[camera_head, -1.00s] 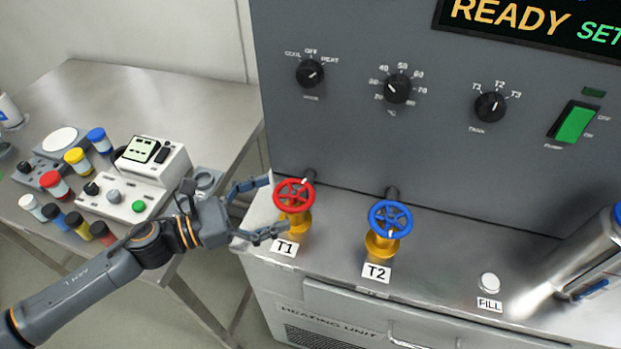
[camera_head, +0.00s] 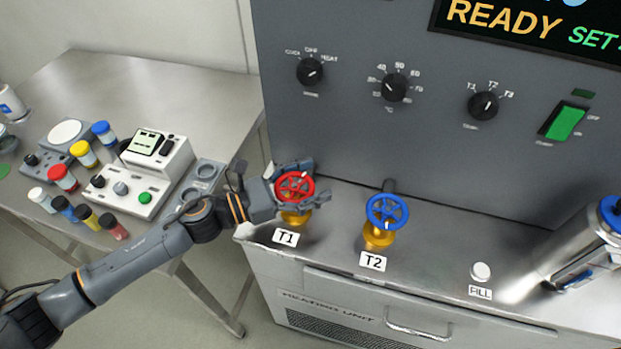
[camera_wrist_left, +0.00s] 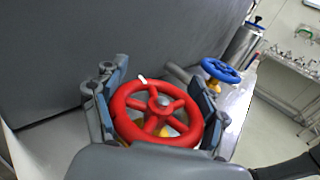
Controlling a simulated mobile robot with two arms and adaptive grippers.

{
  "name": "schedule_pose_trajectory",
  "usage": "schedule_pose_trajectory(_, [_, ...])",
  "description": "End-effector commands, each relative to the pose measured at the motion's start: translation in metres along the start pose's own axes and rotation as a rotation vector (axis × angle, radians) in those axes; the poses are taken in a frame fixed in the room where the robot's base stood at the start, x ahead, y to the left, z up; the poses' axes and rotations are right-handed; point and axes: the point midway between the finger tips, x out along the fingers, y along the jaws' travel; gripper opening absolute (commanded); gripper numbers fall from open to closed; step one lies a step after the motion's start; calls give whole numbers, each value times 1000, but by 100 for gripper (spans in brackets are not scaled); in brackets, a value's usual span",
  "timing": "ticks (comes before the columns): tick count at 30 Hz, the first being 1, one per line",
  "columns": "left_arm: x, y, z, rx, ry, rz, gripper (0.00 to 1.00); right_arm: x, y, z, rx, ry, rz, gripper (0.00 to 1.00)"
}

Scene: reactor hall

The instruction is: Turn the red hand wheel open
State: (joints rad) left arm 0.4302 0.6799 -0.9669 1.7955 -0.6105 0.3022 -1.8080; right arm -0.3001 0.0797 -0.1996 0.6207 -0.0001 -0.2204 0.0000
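The red hand wheel (camera_head: 295,187) sits on a brass-coloured valve behind the T1 label (camera_head: 286,238). My left gripper (camera_head: 317,184) reaches in from the left, one finger on the far side of the wheel and one on the near side. The valve body is partly hidden under the wheel. My right gripper is not in view.
A blue hand wheel (camera_head: 387,211) on valve T2 stands close to the right. The grey panel (camera_head: 430,150) with knobs and a green switch (camera_head: 564,123) rises behind. A steel flask (camera_head: 590,255) stands far right.

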Motion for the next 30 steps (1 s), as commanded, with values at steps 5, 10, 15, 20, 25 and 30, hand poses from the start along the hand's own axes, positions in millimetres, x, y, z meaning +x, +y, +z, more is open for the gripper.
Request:
schedule_pose_trajectory(5, [0, 0, 0, 0, 0, 0, 40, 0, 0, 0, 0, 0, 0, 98])
schedule_pose_trajectory(10, [0, 0, 0, 0, 0, 0, 38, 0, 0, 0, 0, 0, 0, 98])
schedule_pose_trajectory(15, [0, 0, 0, 0, 0, 0, 37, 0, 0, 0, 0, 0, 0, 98])
schedule_pose_trajectory(20, [0, 0, 0, 0, -1, 1, 36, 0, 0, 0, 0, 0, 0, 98])
schedule_pose_trajectory(25, [0, 0, 0, 0, -1, 18, 34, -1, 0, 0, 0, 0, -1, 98])
schedule_pose_trajectory(30, [0, 2, 1, -1, -1, 79, 34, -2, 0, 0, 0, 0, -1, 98])
